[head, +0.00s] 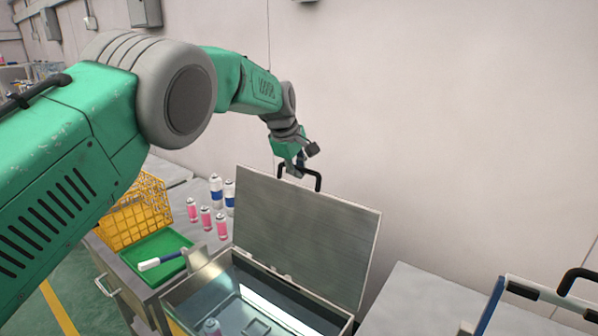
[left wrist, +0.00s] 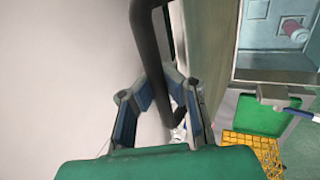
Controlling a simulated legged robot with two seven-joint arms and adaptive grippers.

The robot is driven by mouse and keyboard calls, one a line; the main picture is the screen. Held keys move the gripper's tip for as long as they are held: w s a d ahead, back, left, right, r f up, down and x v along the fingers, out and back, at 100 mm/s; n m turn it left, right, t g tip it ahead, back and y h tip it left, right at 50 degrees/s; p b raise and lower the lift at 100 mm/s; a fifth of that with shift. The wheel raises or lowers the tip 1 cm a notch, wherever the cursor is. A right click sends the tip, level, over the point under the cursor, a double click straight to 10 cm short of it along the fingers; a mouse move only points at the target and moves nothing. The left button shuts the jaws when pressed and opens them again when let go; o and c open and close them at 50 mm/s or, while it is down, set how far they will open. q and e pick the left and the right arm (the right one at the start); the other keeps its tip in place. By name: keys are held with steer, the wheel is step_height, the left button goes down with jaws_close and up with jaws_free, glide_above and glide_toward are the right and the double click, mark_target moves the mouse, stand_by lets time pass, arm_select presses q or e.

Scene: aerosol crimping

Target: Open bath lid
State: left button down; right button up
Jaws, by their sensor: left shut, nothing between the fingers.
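The bath lid (head: 305,230) is a grey metal panel standing raised and leaning back at the rear of the open bath (head: 185,290). Its black handle (head: 318,180) is at the top edge. My left gripper (head: 294,169) is at that handle, above the lid's upper edge. In the left wrist view the left gripper's fingers (left wrist: 158,85) are shut, with the dark handle bar (left wrist: 150,50) running across them. I cannot tell whether the fingers loop around the bar. My right gripper is out of view.
A can (head: 212,327) stands inside the bath. To the left are a green tray (head: 160,250), a yellow crate (head: 135,215) and several pink cans (head: 206,218). A blue-and-white frame with a black handle (head: 578,278) stands at right. The wall is close behind.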

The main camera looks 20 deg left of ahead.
arm_select(q)
steer(key=c, duration=2.3)
jaws_free()
steer(key=shift+w+a+r, duration=0.1)
steer(key=shift+w+r, duration=0.15)
steer(key=shift+r, duration=0.45)
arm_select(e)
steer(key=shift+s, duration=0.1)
arm_select(q)
steer(key=o, duration=0.7)
steer(key=shift+o, duration=0.2)
steer(key=shift+s, duration=0.3)
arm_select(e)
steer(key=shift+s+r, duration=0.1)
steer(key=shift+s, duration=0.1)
arm_select(q)
steer(key=shift+f, duration=0.2)
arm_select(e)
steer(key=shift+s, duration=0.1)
arm_select(q)
steer(key=v, duration=1.2)
steer(key=shift+s, duration=0.1)
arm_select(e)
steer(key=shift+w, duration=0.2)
